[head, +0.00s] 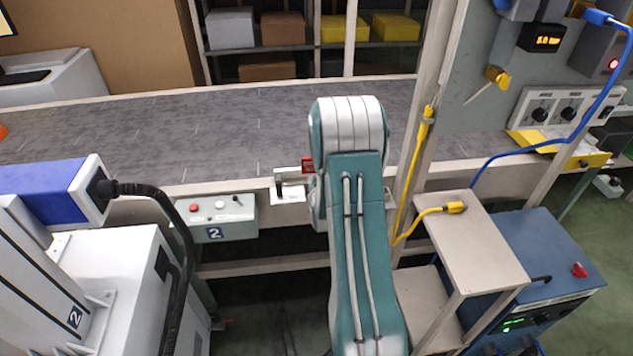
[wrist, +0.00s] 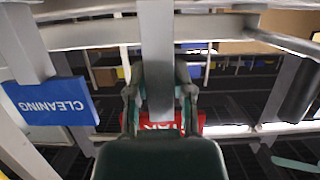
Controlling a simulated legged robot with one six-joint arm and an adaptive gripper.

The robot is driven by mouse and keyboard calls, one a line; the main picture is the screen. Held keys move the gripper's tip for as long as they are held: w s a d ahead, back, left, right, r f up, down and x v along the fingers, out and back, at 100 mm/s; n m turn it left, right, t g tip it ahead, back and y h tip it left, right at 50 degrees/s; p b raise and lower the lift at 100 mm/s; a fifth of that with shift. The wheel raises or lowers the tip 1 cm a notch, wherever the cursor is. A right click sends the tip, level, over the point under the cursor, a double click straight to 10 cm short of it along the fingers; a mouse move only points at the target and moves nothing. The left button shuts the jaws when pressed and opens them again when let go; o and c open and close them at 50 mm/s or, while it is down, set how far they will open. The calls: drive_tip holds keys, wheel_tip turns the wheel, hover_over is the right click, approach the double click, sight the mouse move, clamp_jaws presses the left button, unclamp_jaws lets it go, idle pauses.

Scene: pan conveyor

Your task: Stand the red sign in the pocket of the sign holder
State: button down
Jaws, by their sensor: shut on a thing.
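The red sign (wrist: 160,127) has white letters, of which "TAR" can be read in the wrist view. My gripper (wrist: 161,85) is shut on it, with one finger at either side. A grey upright bar in front covers the middle of the sign. In the head view a red piece of the sign (head: 307,164) shows just left of my arm, by the conveyor's front edge. Beside it, a small pale fixture with a dark part (head: 288,194) may be the sign holder. Its pocket cannot be made out. My gripper is hidden behind my arm in the head view.
A blue CLEANING sign (wrist: 52,103) is at the left in the wrist view. The grey conveyor (head: 220,125) runs across, bare in its middle. A control box (head: 216,217) hangs on its front. A post (head: 432,75) and a beige stand (head: 470,235) are right of my arm.

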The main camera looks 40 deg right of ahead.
drive_tip(key=shift+f, duration=2.1)
drive_tip(key=shift+c, duration=2.1)
unclamp_jaws()
drive_tip(key=v, duration=1.2)
drive_tip(key=shift+w, duration=0.1)
